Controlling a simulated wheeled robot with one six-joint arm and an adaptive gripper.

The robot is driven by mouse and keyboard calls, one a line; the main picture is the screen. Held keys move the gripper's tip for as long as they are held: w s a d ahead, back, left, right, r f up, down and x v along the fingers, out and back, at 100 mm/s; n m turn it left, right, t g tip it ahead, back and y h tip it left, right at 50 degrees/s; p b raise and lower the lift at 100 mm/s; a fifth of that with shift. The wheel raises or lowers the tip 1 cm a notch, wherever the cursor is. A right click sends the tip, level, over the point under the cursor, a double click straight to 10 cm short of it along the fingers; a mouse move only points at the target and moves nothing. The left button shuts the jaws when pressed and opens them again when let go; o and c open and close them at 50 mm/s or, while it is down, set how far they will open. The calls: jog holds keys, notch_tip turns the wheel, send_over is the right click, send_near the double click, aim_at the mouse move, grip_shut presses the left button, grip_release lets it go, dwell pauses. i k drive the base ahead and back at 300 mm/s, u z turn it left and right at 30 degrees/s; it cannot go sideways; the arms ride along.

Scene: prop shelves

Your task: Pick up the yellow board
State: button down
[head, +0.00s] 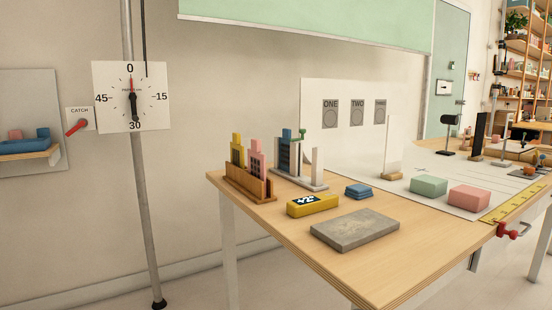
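The yellow board (236,151) stands upright at the table's left end, in a wooden rack (250,187). Its top is stepped and narrow. The rack's front hides its lower part. A pink board (258,158) stands beside it to the right in the same rack and covers part of it. My gripper is not in view.
A second, pale rack (312,183) behind holds a blue board (285,148). A yellow block marked +2 (325,204), a small blue stack (358,191) and a grey slab (355,230) lie on the wooden table (290,233). Green (428,186) and pink blocks (468,198) sit farther right.

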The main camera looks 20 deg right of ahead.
aim_at(237, 158)
jog(key=u, duration=0.85)
jog(key=i, duration=1.65)
jog(key=z, duration=1)
